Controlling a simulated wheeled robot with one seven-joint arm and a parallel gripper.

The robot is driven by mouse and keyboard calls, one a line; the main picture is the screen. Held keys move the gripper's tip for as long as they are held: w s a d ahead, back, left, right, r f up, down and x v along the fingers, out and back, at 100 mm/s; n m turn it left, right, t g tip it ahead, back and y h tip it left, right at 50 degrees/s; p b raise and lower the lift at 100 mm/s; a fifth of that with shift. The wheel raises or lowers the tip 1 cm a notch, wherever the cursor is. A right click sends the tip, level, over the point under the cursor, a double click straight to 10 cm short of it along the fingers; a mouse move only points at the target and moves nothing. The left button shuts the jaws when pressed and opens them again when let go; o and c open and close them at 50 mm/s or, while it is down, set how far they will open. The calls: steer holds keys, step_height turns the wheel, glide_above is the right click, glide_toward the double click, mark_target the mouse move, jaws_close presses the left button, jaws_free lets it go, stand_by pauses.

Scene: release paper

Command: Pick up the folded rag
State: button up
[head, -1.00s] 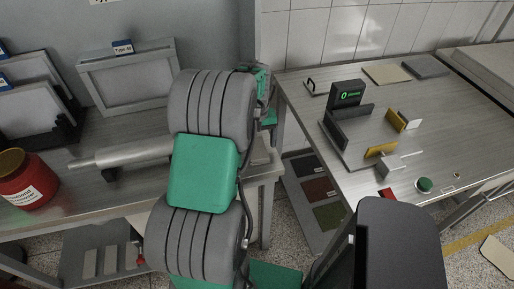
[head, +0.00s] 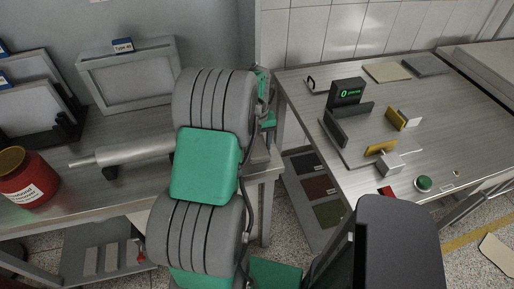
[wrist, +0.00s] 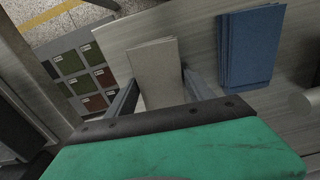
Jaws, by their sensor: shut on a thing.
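My gripper (wrist: 160,75) shows in the wrist view, its two fingers shut on the sides of a beige-grey folded rag (wrist: 153,58). The rag reaches out beyond the fingertips, and its near end is hidden behind my gripper's body. It is over the metal table (wrist: 200,35); I cannot tell whether it still touches the surface. A blue folded cloth (wrist: 250,45) lies on the table to the right of my right finger, apart from it. In the head view my arm hides the gripper and rag.
In the head view, a roller (head: 130,153) and a red can (head: 25,180) are on the left table. The right table holds a black stand with a green display (head: 346,93), flat sheets (head: 387,72) and a green button (head: 424,183). A gap separates the tables.

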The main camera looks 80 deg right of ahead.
mark_target(257, 145)
steer(key=shift+c, duration=1.2)
steer(key=shift+r, duration=0.1)
steer(key=shift+r, duration=0.25)
step_height(257, 145, up, 2)
steer(key=shift+d+r, duration=0.1)
steer(key=shift+r, duration=0.1)
steer(key=w+a+r+b, duration=0.3)
steer(key=w+a+r, duration=0.7)
